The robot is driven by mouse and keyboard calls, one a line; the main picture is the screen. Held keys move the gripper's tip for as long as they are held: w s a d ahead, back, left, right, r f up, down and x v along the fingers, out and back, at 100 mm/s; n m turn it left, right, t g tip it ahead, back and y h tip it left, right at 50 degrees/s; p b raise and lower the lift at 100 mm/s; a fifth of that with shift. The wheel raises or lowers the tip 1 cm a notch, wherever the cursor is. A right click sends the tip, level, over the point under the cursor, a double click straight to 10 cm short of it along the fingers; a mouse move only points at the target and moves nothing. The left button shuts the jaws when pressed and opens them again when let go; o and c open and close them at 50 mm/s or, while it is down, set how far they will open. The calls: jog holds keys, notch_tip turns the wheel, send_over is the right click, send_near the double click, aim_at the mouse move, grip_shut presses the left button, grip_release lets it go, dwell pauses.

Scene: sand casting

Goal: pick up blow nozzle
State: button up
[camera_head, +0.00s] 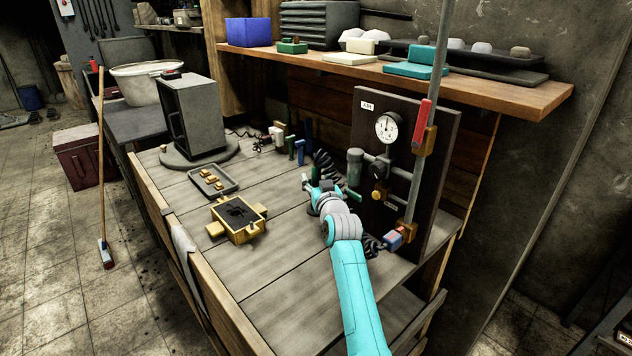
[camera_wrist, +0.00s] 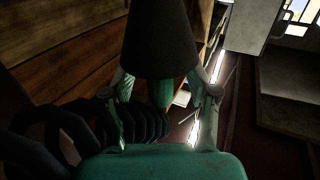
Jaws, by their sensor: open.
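My gripper (camera_head: 312,187) is over the bench beside the air panel, next to a black coiled hose (camera_head: 325,166). In the wrist view, the two fingers of my gripper (camera_wrist: 162,92) are spread apart. A dark tapered shape (camera_wrist: 160,40) and a small green part (camera_wrist: 161,93) show between them. I cannot tell whether these are the blow nozzle, or whether the fingers touch them. The coiled hose (camera_wrist: 145,122) also shows at the left finger. In the head view, my gripper and wrist partly hide this spot.
The air panel (camera_head: 370,105) with a gauge (camera_head: 388,127) and pipes stands close to the right of my arm. A yellow moulding flask (camera_head: 238,218) and a grey tray (camera_head: 214,180) lie to the left. A wooden shelf (camera_head: 490,88) overhangs behind. The front bench planks are clear.

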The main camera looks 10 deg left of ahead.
jog(key=shift+w+a, duration=0.25)
jog(key=shift+w, duration=0.25)
grip_shut()
jog(key=shift+r, duration=0.15)
